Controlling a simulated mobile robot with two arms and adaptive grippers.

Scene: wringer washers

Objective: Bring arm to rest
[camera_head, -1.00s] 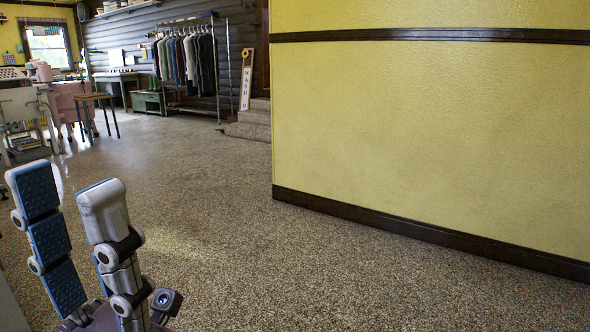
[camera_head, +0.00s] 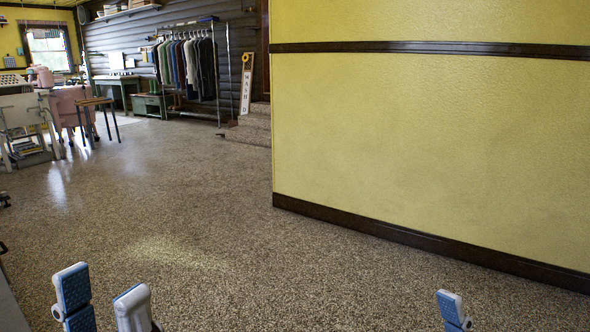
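My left gripper (camera_head: 104,299) shows at the bottom left of the head view. Its two fingers, with blue pads and pale grey backs, stand apart with nothing seen between them. The lower part of this gripper is cut off by the picture's bottom edge. One blue-padded fingertip of my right gripper (camera_head: 453,309) shows at the bottom right. The rest of my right gripper is out of the picture. Both grippers are over the speckled floor (camera_head: 230,245).
A yellow wall (camera_head: 430,140) with a dark baseboard fills the right. At the back are a clothes rack (camera_head: 190,65), steps (camera_head: 250,125) and a "WASH" sign (camera_head: 246,85). A wooden stool (camera_head: 97,115) and pink washer (camera_head: 68,103) stand at left. The middle floor is clear.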

